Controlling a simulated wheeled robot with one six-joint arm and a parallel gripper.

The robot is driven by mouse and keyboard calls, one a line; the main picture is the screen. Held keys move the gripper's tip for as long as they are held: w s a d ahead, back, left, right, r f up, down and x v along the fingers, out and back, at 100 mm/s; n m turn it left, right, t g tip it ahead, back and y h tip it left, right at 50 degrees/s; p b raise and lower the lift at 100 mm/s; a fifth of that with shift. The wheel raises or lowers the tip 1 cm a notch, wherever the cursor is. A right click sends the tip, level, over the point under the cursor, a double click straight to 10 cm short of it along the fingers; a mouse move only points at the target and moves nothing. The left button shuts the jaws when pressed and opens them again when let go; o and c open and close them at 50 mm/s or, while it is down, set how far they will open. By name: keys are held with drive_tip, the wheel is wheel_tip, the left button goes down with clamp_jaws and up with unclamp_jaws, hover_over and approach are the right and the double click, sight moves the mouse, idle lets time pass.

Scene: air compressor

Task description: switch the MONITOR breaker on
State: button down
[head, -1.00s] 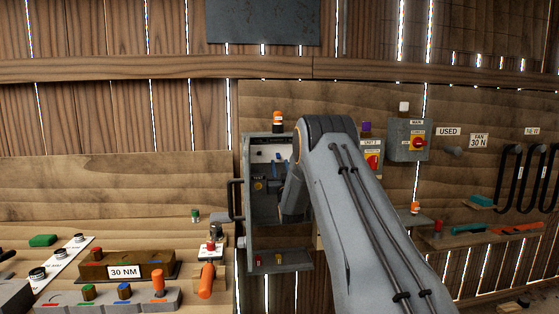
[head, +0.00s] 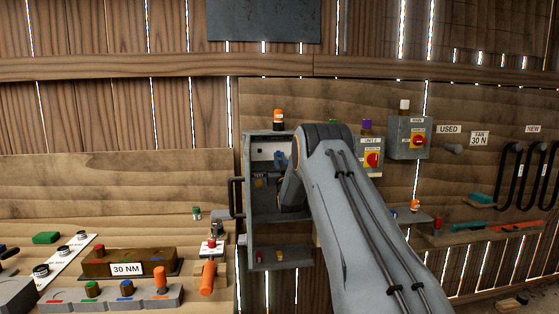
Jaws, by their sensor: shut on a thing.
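The open grey electrical cabinet (head: 249,225) hangs on the wooden wall, with a pale breaker panel (head: 262,152) near its top. No breaker label is legible, so I cannot tell which one is MONITOR or how its lever stands. My gripper (head: 281,161) is inside the cabinet at the right part of this panel, seen partly behind my own arm. Its small blue tips are at the breaker row and appear shut on a breaker lever, which is too small and covered to make out.
An orange beacon (head: 278,118) stands on the cabinet top. Right of my arm are two switch boxes with red-and-yellow knobs, a nearer one (head: 369,142) and the MAIN box (head: 409,123). The cabinet door handle (head: 233,198) projects left. A bench with a 30 NM block (head: 126,269) is lower left.

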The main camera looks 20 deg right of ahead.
sight(278, 152)
drive_tip(key=shift+r, duration=0.1)
drive_tip(key=shift+s+r+g+y+p, duration=0.2)
drive_tip(key=shift+r+g+p, duration=0.25)
drive_tip(key=shift+g, duration=0.3)
drive_tip(key=shift+s+r+g+y+p, duration=0.1)
drive_tip(key=shift+r+g+y+p, duration=0.1)
drive_tip(key=shift+r+g+p, duration=0.4)
drive_tip(key=g, duration=0.2)
drive_tip(key=r+g+y+p, duration=0.1)
drive_tip(key=g, duration=0.1)
drive_tip(key=shift+w+a, duration=0.1)
drive_tip(key=r+g+p, duration=0.1)
drive_tip(key=g+p, duration=0.1)
drive_tip(key=p, duration=0.4)
drive_tip(key=shift+g+y, duration=0.25)
drive_tip(key=shift+y, duration=0.15)
drive_tip(key=shift+w+r+p, duration=0.1)
drive_tip(key=shift+p, duration=0.9)
drive_tip(key=shift+w+g+p, duration=0.1)
drive_tip(key=shift+g+p, duration=0.3)
drive_tip(key=shift+p, duration=0.4)
drive_tip(key=c, duration=1.7)
unclamp_jaws()
